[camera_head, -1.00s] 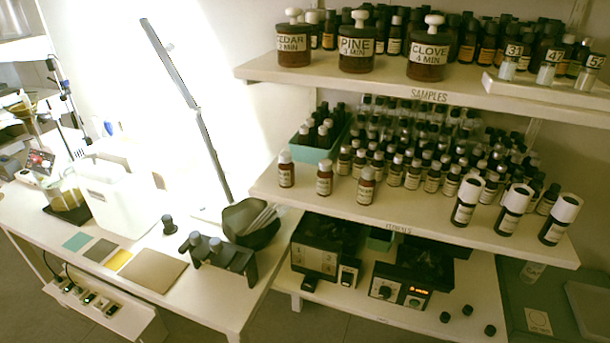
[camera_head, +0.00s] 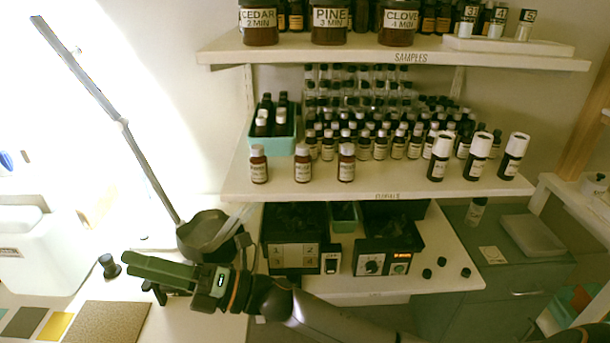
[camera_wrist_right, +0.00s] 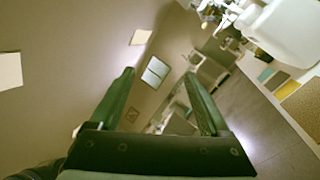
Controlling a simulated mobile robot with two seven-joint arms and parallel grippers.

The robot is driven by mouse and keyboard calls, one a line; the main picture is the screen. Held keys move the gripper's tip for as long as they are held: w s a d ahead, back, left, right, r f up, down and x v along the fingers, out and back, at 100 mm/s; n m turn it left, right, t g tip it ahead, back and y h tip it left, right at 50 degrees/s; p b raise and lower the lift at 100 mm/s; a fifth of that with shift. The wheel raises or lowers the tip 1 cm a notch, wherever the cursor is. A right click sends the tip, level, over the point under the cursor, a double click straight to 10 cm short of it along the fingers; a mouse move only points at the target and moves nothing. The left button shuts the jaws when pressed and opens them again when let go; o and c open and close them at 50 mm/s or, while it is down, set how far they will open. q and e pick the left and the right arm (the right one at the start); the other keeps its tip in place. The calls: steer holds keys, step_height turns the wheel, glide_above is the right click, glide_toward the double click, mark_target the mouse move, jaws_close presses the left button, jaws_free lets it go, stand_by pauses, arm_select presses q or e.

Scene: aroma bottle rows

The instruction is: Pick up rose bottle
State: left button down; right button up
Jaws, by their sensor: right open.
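Three small brown bottles with white caps stand apart along the front of the middle shelf: a left one (camera_head: 259,165), a middle one (camera_head: 303,164) and a right one (camera_head: 347,163). Their labels are too small to read, so I cannot tell which bottle is rose. My right gripper (camera_head: 128,268) is open and empty, pointing left over the lower left table, below and left of the bottles. In the right wrist view its two green fingers (camera_wrist_right: 159,76) stand apart with nothing between them. My left gripper is not in view.
Several dark bottles crowd behind the front ones, beside a teal bin (camera_head: 272,137). Three black-and-white tubes, one being (camera_head: 478,157), stand at the shelf's right. The upper shelf (camera_head: 380,57) overhangs.

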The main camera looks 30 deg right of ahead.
steer(key=s+a+r+n+g+y+b, duration=0.1)
steer(key=s+a+r+n+g, duration=0.2)
steer(key=n+g, duration=0.8)
steer(key=n+t+h+b, duration=0.5)
steer(key=n+h+b, duration=0.4)
steer(key=n+h, duration=1.35)
glide_toward(304, 153)
steer(key=f, duration=0.1)
steer(key=shift+m+h, duration=0.25)
steer(key=x, duration=0.5)
steer(key=shift+a+f+b, duration=0.15)
steer(key=shift+f+b, duration=0.25)
steer(key=shift+w+f, duration=0.3)
steer(key=shift+f, duration=0.2)
steer(key=x, duration=0.2)
steer(key=b+x, duration=0.1)
steer(key=x, duration=0.2)
steer(key=shift+w+r, duration=0.2)
steer(key=shift+w, duration=0.15)
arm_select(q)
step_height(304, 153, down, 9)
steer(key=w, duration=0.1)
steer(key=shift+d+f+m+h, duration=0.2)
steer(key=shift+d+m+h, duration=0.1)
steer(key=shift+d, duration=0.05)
